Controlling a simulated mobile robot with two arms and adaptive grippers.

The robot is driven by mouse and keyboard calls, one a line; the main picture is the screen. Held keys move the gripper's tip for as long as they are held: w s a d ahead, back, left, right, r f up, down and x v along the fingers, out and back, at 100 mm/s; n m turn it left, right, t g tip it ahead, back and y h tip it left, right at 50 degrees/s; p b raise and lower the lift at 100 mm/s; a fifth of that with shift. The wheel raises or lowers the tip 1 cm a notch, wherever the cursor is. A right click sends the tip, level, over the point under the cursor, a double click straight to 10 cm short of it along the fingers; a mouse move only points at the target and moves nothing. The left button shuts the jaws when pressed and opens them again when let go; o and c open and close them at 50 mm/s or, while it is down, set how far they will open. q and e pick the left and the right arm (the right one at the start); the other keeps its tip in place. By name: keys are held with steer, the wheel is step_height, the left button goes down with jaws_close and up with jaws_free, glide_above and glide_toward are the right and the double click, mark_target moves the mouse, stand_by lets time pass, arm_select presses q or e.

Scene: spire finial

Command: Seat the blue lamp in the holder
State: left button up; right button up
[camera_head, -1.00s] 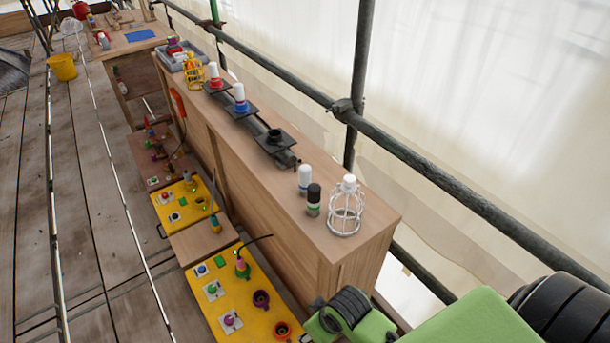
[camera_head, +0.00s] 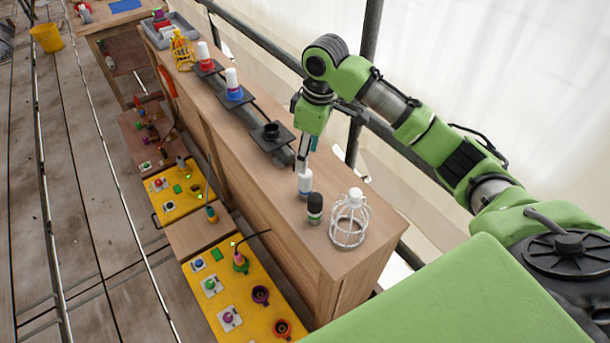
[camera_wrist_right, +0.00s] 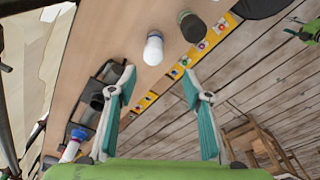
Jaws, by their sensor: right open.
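My right gripper (camera_head: 306,158) points down just above a small white-topped lamp (camera_head: 305,186) on the wooden counter, its fingers overlapping the lamp's top. In the right wrist view the gripper (camera_wrist_right: 160,75) is open and empty. An empty black holder (camera_head: 271,131) sits on a dark plate further along the counter. A white-topped lamp with a blue base (camera_head: 234,84) and one with a red base (camera_head: 205,56) stand on the plates beyond.
A dark lamp with a green band (camera_head: 315,207) and a white wire cage (camera_head: 350,220) stand close to the gripper. A yellow cage (camera_head: 181,50) and grey tray (camera_head: 163,33) are at the far end. Scaffold rails run behind the counter (camera_head: 290,250).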

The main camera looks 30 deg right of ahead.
mark_target(307, 172)
steer(key=f, duration=0.2)
steer(key=w+f+p, duration=0.1)
steer(key=f, duration=0.3)
steer(key=shift+w+d+p, duration=0.25)
steer(key=shift+d+p, duration=0.05)
steer(key=shift+d, duration=0.1)
steer(key=shift+f+p, duration=0.35)
steer(key=shift+f, duration=0.2)
steer(key=f, duration=0.1)
steer(key=f+p, duration=0.1)
steer(key=f, duration=0.1)
steer(key=shift+a+f, duration=0.25)
steer(key=shift+f, duration=0.45)
steer(key=c, duration=1.2)
